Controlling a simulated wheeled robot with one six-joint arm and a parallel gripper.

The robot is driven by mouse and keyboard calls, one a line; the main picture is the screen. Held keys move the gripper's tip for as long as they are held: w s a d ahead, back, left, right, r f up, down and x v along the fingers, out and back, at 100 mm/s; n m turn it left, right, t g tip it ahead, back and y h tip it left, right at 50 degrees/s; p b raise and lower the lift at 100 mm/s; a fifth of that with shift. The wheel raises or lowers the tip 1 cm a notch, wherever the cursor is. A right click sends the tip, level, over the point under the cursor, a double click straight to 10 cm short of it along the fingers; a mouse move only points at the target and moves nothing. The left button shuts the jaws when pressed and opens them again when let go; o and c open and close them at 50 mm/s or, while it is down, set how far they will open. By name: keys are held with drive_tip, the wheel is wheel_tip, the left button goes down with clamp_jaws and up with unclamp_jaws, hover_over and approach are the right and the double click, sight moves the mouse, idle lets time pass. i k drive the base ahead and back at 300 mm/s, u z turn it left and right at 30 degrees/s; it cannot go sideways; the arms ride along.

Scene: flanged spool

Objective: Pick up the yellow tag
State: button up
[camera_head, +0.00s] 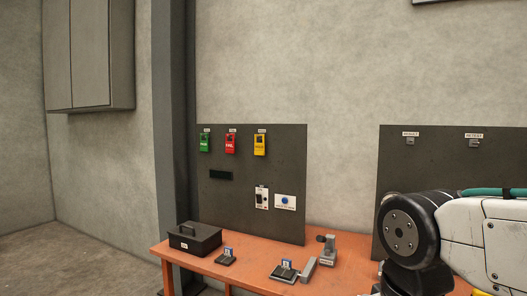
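The yellow tag (260,145) hangs on the dark grey panel (240,218) in the head view, under a small white label. It is the rightmost of three tags in a row. A red tag (230,144) hangs to its left, and a green tag (205,143) hangs at the far left. Part of my arm (470,232) shows at the lower right, well to the right of the tag. My gripper is not in this view.
An orange table (190,263) stands below the panel. It bears a black box (194,240), small devices (285,272) and a grey fixture (328,249). A second dark panel (395,160) with hooks stands at right. A grey cabinet (90,55) hangs upper left.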

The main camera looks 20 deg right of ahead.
sight(259, 148)
drive_tip(key=u, duration=0.6)
drive_tip(key=i, duration=0.8)
drive_tip(key=u, duration=0.65)
drive_tip(key=i, duration=1.9)
drive_tip(key=z, duration=1.5)
drive_tip(key=i, duration=0.7)
drive_tip(key=z, duration=0.8)
